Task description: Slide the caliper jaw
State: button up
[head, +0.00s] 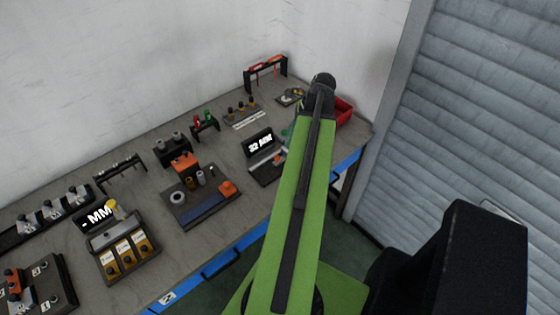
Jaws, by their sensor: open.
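A small station with a dark display reading "- MM" (98,216) stands on the bench at lower left; it looks like the caliper station. A yellow-topped lever or knob (113,204) sits at the display's right edge and may be the sliding jaw; the picture is too small to be sure. A light grey bar (110,234) runs below the display, above several orange-yellow blocks. My green arm reaches up over the right part of the bench, well right of this station. My gripper is hidden behind the arm, so its fingers do not show.
The grey bench (150,285) has a blue front edge (232,252). A second display unit (258,142), a tray with rings and an orange block (203,196), dark racks (120,170) and a red bin (343,110) stand on it. A wall is behind; a shutter (475,110) is at right.

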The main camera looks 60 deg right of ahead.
aim_at(277, 157)
jog(key=b+x, duration=0.8)
jog(key=x, duration=0.3)
jog(key=shift+b, duration=0.3)
jog(key=shift+s, duration=0.1)
grip_shut()
dwell(0.7)
